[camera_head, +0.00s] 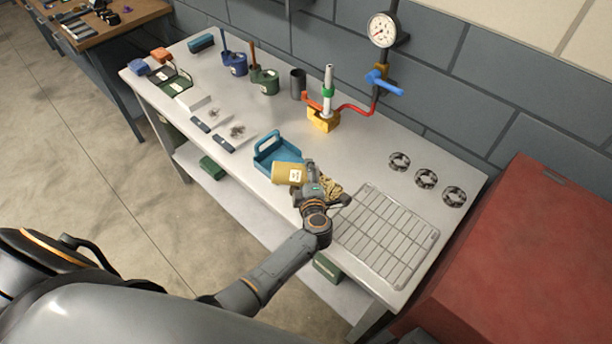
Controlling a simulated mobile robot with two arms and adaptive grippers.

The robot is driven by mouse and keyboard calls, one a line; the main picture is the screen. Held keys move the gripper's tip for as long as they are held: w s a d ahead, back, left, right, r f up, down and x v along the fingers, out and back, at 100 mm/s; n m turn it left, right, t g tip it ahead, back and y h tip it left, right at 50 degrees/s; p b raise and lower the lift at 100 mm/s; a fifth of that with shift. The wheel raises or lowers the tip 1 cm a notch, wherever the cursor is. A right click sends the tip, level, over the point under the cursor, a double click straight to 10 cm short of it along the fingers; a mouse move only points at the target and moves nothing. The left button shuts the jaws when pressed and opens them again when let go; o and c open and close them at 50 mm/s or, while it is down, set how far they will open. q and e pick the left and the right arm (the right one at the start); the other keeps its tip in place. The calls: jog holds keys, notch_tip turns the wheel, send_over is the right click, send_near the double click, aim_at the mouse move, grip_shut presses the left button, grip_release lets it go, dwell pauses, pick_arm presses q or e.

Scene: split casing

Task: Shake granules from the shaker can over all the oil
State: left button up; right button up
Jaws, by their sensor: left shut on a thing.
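A yellow can with a white label (287,174), which looks like the shaker can, is at my left gripper (306,176). The gripper is shut on it near the front edge of the bench. The can looks tipped over on its side, just in front of a blue handled tray (268,149); I cannot tell how far it is above the bench top. The gripper hides its right end. I cannot make out any oil or falling granules. My right gripper is not in view.
A crumpled tan cloth (331,187) lies right beside the gripper. A wire rack (386,236) lies to the right, with three dark round parts (426,179) behind. A red pipe and yellow-based fitting (324,119) stand at the back. A red cabinet (530,260) is at right.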

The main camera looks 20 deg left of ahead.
pick_arm(q)
jog(key=shift+s+a+r, duration=0.1)
jog(key=shift+s+a, duration=0.1)
jog(key=shift+s, duration=0.35)
jog(key=shift+w+d, duration=0.25)
jog(key=shift+w, duration=0.4)
jog(key=shift+a, duration=0.15)
